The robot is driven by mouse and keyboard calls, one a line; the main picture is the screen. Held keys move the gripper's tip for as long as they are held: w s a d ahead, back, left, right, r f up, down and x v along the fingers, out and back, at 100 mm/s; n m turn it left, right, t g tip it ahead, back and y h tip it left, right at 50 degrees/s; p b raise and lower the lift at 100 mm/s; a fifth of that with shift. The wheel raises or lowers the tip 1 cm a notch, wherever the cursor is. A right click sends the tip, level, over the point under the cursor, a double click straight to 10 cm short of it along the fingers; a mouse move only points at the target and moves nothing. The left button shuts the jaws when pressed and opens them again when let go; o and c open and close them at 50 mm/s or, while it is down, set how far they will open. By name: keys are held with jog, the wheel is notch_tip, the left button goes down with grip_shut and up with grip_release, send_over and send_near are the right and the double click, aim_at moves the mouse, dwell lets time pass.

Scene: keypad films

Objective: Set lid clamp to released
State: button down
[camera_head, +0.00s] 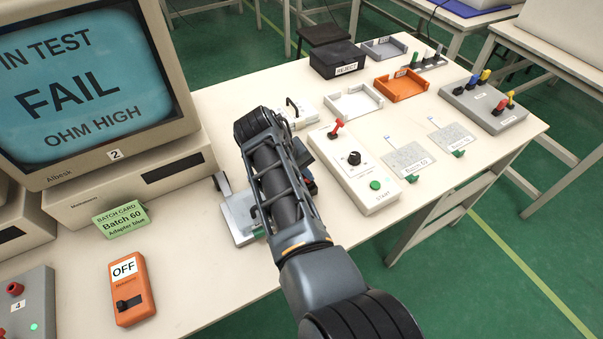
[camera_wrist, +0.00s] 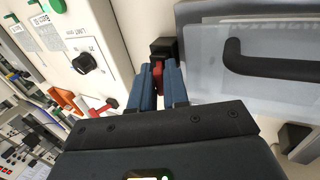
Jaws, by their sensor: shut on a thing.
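In the wrist view my gripper (camera_wrist: 158,92) has its two blue fingers closed around a small red clamp lever (camera_wrist: 157,72). The lever stands at a black block (camera_wrist: 163,48) beside a translucent lid (camera_wrist: 215,60) with a black bar handle (camera_wrist: 275,65). In the camera_head view my arm covers most of the test fixture; part of its grey metal base (camera_head: 238,218) shows at the arm's left. The fingertips and clamp are hidden there. The frames do not clearly show which position the clamp is in.
A white control box (camera_head: 352,185) with a red lever, black knob and green button stands close at the right. A monitor (camera_head: 85,90) reading FAIL stands left. An orange OFF device (camera_head: 131,288) lies front left. Trays (camera_head: 355,104) stand farther back.

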jog(key=shift+w+d+r+g+y+p, duration=0.25)
jog(key=shift+g+y+p, duration=0.15)
jog(key=shift+y, duration=0.1)
jog(key=shift+w+d+r+g+y+p, duration=0.1)
jog(key=shift+d+r+g+y+p, duration=0.15)
jog(key=shift+y+p, duration=0.2)
jog(key=shift+w+d+f+g+y, duration=0.1)
jog(key=shift+w+d+g+y, duration=0.1)
jog(key=shift+g+y, duration=0.3)
jog(key=shift+w+d+f+g+y, duration=0.15)
jog(key=shift+g+y, duration=0.1)
jog(key=shift+y, duration=0.4)
jog(key=y, duration=0.1)
jog(key=g+y+b, duration=0.1)
jog(key=d+b, duration=0.1)
jog(key=shift+w+f+g+y, duration=0.25)
jog(key=shift+w+g+y, duration=0.1)
jog(key=shift+g+y, duration=0.05)
jog(key=y+b, duration=0.1)
jog(key=g+y+b, duration=0.1)
jog(key=b, duration=0.1)
jog(key=shift+w+d+b, duration=0.2)
jog(key=shift+d+b, duration=0.1)
jog(key=shift+d, duration=0.05)
jog(key=shift+g, duration=0.3)
jog(key=c, duration=1.5)
grip_release()
